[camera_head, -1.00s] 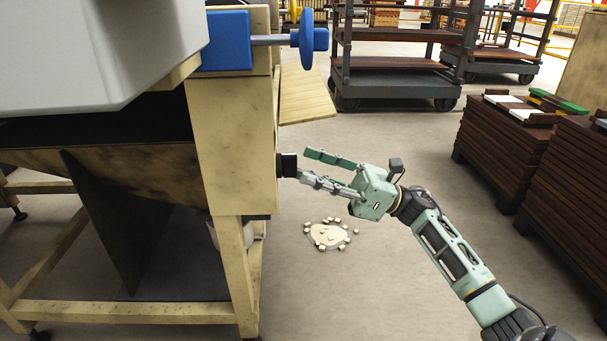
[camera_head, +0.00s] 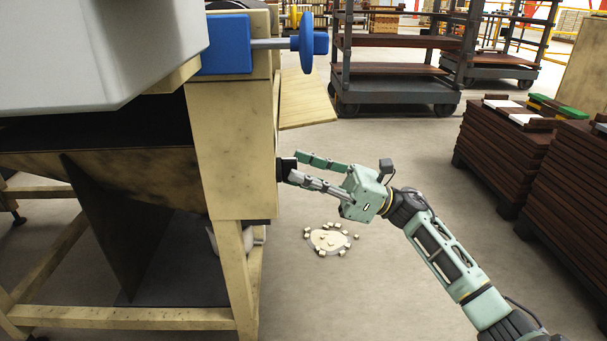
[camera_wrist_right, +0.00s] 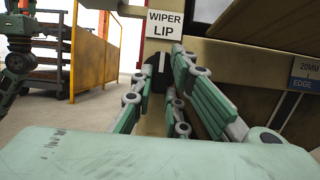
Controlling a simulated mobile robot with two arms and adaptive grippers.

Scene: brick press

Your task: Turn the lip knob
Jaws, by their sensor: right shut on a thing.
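The lip knob (camera_head: 287,168) is a small black knob on the right side of the cream machine frame (camera_head: 232,150). My right gripper (camera_head: 298,168) reaches it from the right, its green and grey fingers closed about the knob. In the right wrist view, the fingers (camera_wrist_right: 162,82) converge on the dark knob (camera_wrist_right: 158,78), just below a white "WIPER LIP" label (camera_wrist_right: 164,25). The fingers partly hide the knob, so its turn angle cannot be read. My left gripper is not in view.
A blue handwheel (camera_head: 306,42) sticks out above the knob. Crumbs lie in a pale pile (camera_head: 330,240) on the floor below. Stacks of brown boards (camera_head: 505,150) and a rack cart (camera_head: 395,85) stand to the right and behind. The floor between is clear.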

